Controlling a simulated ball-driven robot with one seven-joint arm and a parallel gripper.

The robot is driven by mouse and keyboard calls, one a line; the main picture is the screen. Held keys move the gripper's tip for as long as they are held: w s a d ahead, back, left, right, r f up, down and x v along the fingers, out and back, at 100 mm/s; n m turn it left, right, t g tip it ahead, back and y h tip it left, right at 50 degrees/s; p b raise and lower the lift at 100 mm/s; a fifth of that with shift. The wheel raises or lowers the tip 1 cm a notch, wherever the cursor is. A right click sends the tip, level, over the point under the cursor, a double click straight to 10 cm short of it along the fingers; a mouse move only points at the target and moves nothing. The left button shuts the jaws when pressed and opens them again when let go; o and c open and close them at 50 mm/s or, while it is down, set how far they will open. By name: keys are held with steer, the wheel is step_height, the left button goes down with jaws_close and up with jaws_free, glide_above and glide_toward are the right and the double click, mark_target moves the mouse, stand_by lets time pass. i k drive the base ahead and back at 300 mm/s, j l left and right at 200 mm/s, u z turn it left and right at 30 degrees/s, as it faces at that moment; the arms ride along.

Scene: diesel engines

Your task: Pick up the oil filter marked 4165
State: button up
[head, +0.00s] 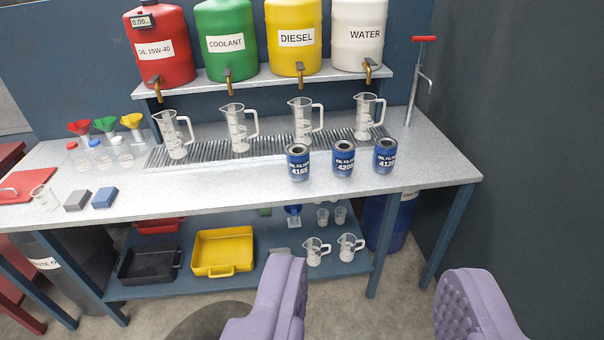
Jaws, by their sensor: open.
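The oil filter marked 4165 (298,163) is a blue cylinder with a white number and a dark top. It stands upright on the grey bench top (225,188), the leftmost of three like filters. The filter marked 4205 or similar (343,159) stands just right of it, and one that seems to read 4125 (385,156) is farther right. My gripper (372,305) shows two purple padded fingers at the bottom of the picture, wide apart and empty. It is in front of the bench, nearer to me than the filters and to their lower right.
Clear measuring jugs (239,129) stand on a drain grate (215,152) behind the filters. Red, green, yellow and white tanks stand on a shelf (240,86) above. A lower shelf (240,282) holds a yellow tray (223,252). A grey wall (530,150) bounds the right. The bench in front of the filters is clear.

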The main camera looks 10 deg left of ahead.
mark_target(297, 154)
steer(key=i+u, duration=0.45)
steer(key=i, duration=2.5)
